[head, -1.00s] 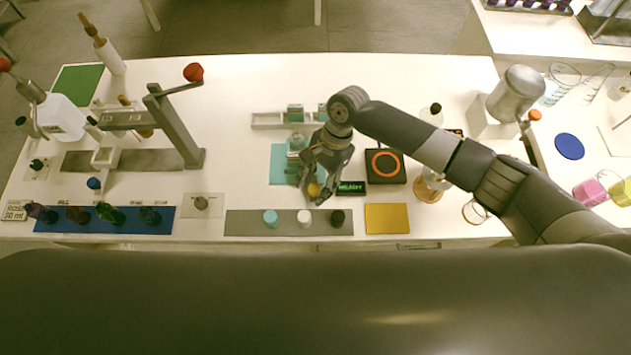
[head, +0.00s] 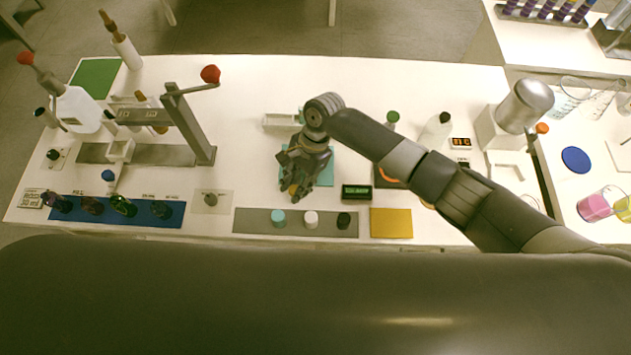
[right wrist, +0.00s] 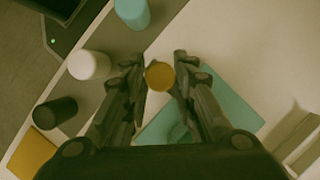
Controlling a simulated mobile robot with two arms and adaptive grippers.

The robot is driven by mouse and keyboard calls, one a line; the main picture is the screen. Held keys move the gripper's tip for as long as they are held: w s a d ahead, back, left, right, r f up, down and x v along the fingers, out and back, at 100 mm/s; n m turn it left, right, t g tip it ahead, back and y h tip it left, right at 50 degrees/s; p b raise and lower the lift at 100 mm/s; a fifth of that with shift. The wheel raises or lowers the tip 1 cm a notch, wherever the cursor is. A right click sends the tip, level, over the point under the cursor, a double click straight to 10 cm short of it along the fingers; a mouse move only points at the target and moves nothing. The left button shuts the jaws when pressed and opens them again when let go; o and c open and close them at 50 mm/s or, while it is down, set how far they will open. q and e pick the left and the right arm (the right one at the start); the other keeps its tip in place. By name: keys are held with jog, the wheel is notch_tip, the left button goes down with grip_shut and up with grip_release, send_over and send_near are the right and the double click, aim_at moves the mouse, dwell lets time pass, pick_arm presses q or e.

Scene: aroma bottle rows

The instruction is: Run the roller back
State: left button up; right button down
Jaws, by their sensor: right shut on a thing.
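My right gripper (head: 293,191) is low over the bench, at the left edge of the teal mat (head: 323,170). Its two fingers (right wrist: 160,82) are shut on a small round amber piece, which shows between the tips in the head view (head: 293,189) and as an amber disc in the right wrist view (right wrist: 159,76). I cannot tell whether this piece is the roller or its knob; the hand hides whatever is under it. The teal mat also shows in the right wrist view (right wrist: 236,103), behind the right finger. My left gripper is not in view.
A grey strip with a teal cap (head: 278,217), a white cap (head: 311,218) and a black cap (head: 344,220) lies in front of the hand. A small display (head: 356,192) and a yellow mat (head: 391,223) are to the right.

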jog(key=shift+a, duration=1.05)
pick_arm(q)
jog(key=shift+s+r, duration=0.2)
pick_arm(e)
jog(key=c, duration=1.5)
grip_release()
jog(key=shift+a, duration=0.1)
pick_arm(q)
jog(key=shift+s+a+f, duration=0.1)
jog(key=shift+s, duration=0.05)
pick_arm(e)
jog(key=shift+o, duration=0.9)
jog(key=shift+r, duration=0.15)
jog(key=v, duration=1.1)
jog(key=shift+r, duration=0.25)
